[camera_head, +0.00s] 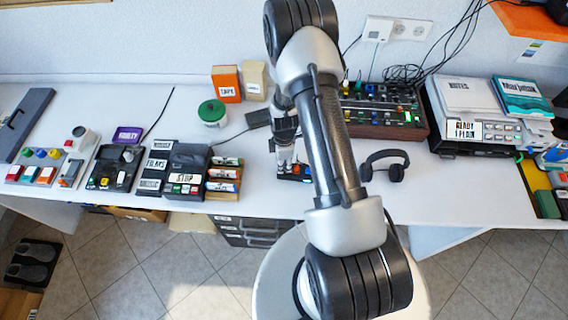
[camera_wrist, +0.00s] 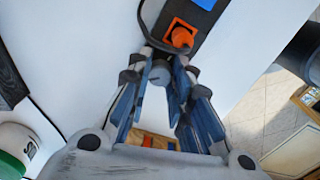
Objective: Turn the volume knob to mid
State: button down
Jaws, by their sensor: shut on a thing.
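My gripper (camera_wrist: 160,66) is shut on a small round grey knob (camera_wrist: 158,77), which shows between the two fingers in the wrist view. A dark mark is on the knob's face; which setting it points to cannot be told. The knob sits on a small dark panel (camera_wrist: 208,22) with an orange rotary switch (camera_wrist: 182,37) and a blue patch beyond it. In the head view my gripper (camera_head: 287,163) points down over this panel (camera_head: 295,178) on the white table, and the knob is too small and hidden to make out. No volume label is readable.
Headphones (camera_head: 385,165) lie right of the panel. A mixer (camera_head: 383,118) stands behind, a green-lidded tin (camera_head: 213,112) at the back left, and a STOP box (camera_head: 187,178) and batteries rack (camera_head: 223,180) to the left. A dark cable passes beside the orange switch. The table between is clear.

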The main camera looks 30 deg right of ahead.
jog(key=m+b, duration=0.1)
jog(key=m, duration=0.3)
jog(key=shift+m+b, duration=0.35)
jog(key=shift+m, duration=1.75)
jog(key=c, duration=1.4)
grip_release()
notch_tip(320, 180, up, 12)
